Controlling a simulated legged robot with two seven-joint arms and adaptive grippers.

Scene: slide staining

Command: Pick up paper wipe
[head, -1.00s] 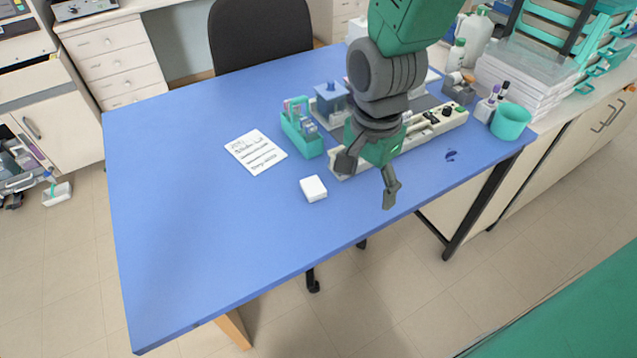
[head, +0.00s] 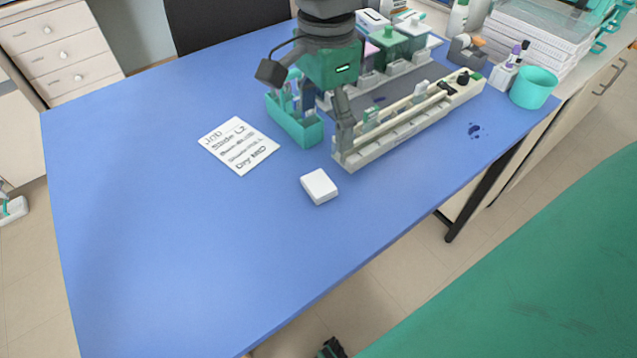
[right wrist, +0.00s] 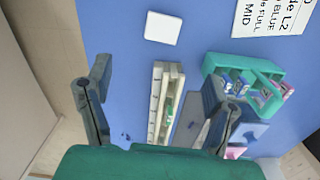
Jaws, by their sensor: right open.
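A small white square pad, which looks like the paper wipe (head: 319,187), lies flat on the blue table (head: 180,230) near the middle. It also shows at the top of the right wrist view (right wrist: 162,28). My right gripper (head: 307,110) is open with nothing between its fingers. It hangs over the teal slide holder and the near end of the white rack, beyond the pad and apart from it. Its two spread fingers also show in the right wrist view (right wrist: 157,75). My left gripper is not in view.
A teal slide holder (head: 300,132) and a long white staining rack (head: 405,130) stand beyond the pad. A handwritten card (head: 238,146) lies to its left. A teal cup (head: 534,88) stands at the right. The table's left and front are clear.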

